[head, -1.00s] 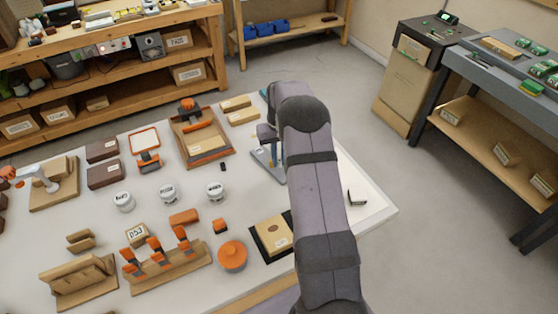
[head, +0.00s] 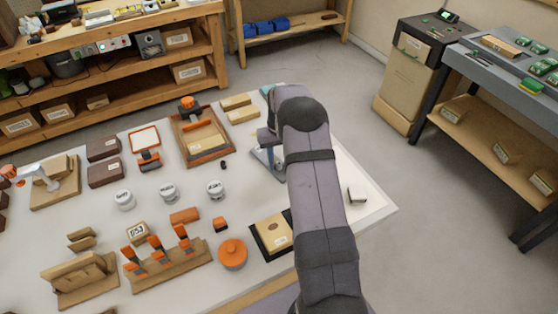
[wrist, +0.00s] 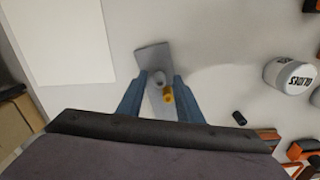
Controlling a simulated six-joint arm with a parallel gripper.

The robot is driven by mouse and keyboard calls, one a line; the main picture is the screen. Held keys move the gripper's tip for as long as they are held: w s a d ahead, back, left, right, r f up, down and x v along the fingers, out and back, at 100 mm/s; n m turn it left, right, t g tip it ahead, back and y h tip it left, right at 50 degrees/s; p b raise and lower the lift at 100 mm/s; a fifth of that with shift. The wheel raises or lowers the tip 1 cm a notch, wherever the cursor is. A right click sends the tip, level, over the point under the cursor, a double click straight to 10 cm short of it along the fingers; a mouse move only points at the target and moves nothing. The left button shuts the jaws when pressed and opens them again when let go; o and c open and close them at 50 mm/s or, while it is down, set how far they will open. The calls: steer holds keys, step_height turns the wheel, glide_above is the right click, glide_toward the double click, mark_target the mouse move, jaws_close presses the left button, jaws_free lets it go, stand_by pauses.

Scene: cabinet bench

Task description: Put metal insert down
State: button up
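My gripper (wrist: 159,75) shows in the wrist view with its two blue fingers apart. Between and beyond them is a grey plate (wrist: 153,55) on the pale bench top. A small grey round piece (wrist: 159,77) and a small gold cylinder (wrist: 168,96) show at the plate between the fingers, with gaps to both fingers. Which of these is the metal insert I cannot tell for certain. In the head view the grey plate (head: 262,158) is partly hidden by my arm, and one blue finger shows just above it.
A white jar (wrist: 290,74) and a small black piece (wrist: 239,118) lie right of the gripper in the wrist view. A white sheet (wrist: 58,40) lies left. In the head view, a wooden tray (head: 210,155) and an orange round lid (head: 232,253) stand nearby.

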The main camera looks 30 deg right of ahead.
mark_target(279, 163)
step_height(279, 163, up, 12)
steer(key=b, duration=0.3)
steer(key=shift+r, duration=0.15)
steer(key=s+a+n, duration=0.1)
steer(key=s+a, duration=1.1)
steer(key=s+a+f, duration=0.2)
steer(key=s, duration=0.6)
steer(key=s+a+f+n, duration=0.1)
steer(key=s+a+f, duration=0.1)
steer(key=s, duration=0.6)
steer(key=shift+s+a, duration=0.3)
steer(key=shift+a, duration=0.5)
steer(key=shift+r+p, duration=0.6)
steer(key=shift+p, duration=0.1)
stand_by(2.7)
